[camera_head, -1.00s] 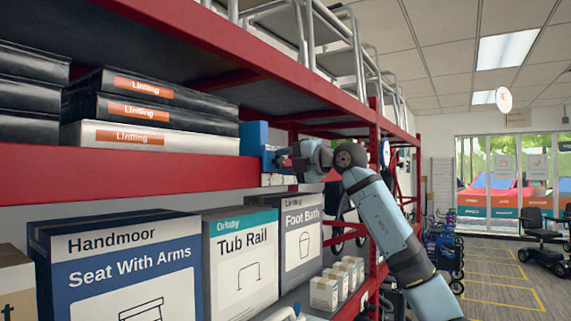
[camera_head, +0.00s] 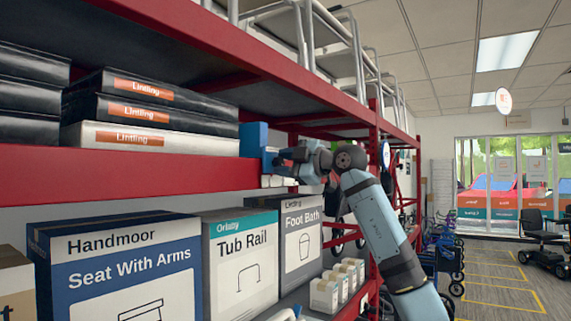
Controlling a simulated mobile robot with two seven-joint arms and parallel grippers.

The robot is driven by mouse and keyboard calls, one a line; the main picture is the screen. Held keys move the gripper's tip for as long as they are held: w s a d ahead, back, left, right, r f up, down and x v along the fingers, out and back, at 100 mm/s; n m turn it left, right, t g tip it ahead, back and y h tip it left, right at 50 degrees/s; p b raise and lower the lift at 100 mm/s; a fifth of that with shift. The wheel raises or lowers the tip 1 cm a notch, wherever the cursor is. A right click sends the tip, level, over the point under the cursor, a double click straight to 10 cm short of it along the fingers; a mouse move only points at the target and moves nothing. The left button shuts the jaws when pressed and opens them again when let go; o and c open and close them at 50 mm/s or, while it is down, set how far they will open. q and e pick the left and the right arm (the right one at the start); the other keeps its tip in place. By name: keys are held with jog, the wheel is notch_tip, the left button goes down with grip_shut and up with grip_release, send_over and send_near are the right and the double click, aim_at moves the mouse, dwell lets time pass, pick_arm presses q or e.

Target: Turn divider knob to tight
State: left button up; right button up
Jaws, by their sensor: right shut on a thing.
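A blue divider (camera_head: 253,139) stands upright on the red middle shelf, just right of the stacked Linting boxes. My right gripper (camera_head: 276,160) is at the shelf's front edge by the divider's lower right side. It is shut on a small part there, which I take to be the divider knob. The knob is hidden by the fingers, so its setting cannot be read. The right arm (camera_head: 378,220) reaches in from the lower right. My left gripper is not in view.
Linting boxes (camera_head: 150,138) lie stacked left of the divider on the red shelf (camera_head: 120,178). Below stand the Seat With Arms box (camera_head: 125,270), Tub Rail box (camera_head: 240,265) and Foot Bath box (camera_head: 301,240), with small cartons (camera_head: 325,294). The aisle at right has free floor.

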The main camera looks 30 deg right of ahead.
dwell(0.5)
jog(key=o, duration=0.9)
jog(key=shift+s+d+f, duration=0.1)
jog(key=shift+s+d, duration=0.1)
jog(key=shift+s, duration=0.15)
jog(key=b+v, duration=0.4)
jog(key=v, duration=0.9)
jog(key=shift+a, duration=0.1)
